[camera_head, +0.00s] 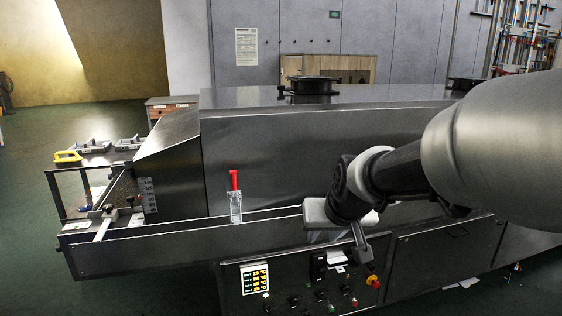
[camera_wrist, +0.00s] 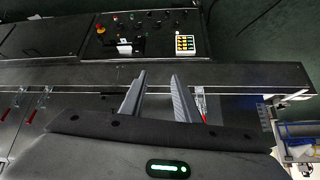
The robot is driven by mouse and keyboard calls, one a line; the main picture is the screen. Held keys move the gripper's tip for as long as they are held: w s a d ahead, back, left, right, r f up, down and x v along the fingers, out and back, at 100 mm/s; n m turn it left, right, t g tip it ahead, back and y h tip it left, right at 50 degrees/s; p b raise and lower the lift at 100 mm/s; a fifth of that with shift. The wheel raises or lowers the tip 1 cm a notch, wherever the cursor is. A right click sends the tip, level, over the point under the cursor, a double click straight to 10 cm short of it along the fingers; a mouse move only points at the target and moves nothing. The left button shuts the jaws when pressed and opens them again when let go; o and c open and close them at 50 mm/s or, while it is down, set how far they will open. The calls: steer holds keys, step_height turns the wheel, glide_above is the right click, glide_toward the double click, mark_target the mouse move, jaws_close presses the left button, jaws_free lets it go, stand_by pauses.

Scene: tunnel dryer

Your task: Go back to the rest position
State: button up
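My gripper (camera_wrist: 158,95) shows in the wrist view with its two grey fingers apart and nothing between them, so it is open and empty. In the head view my gripper (camera_head: 350,240) hangs over the front ledge of the dryer (camera_head: 330,135), above the control panel (camera_head: 310,285). My arm reaches in from the right side of the head view. I cannot tell from these frames whether the fingertips touch anything.
A black round fitting (camera_head: 312,86) sits on the dryer's top. A yellow-handled object (camera_head: 68,156) lies at the far left. Green floor (camera_head: 30,220) is open at left.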

steer(key=s+d+r+g+h, duration=0.1)
steer(key=s+d, duration=0.1)
steer(key=s, duration=0.9)
steer(key=s+d+r+g, duration=0.1)
steer(key=s+d, duration=0.2)
steer(key=s, duration=0.9)
step_height(320, 180, up, 28)
steer(key=p, duration=2.8)
steer(key=shift+s+a+f+m, duration=0.15)
steer(key=shift+s+f+m, duration=0.1)
steer(key=shift+m, duration=0.15)
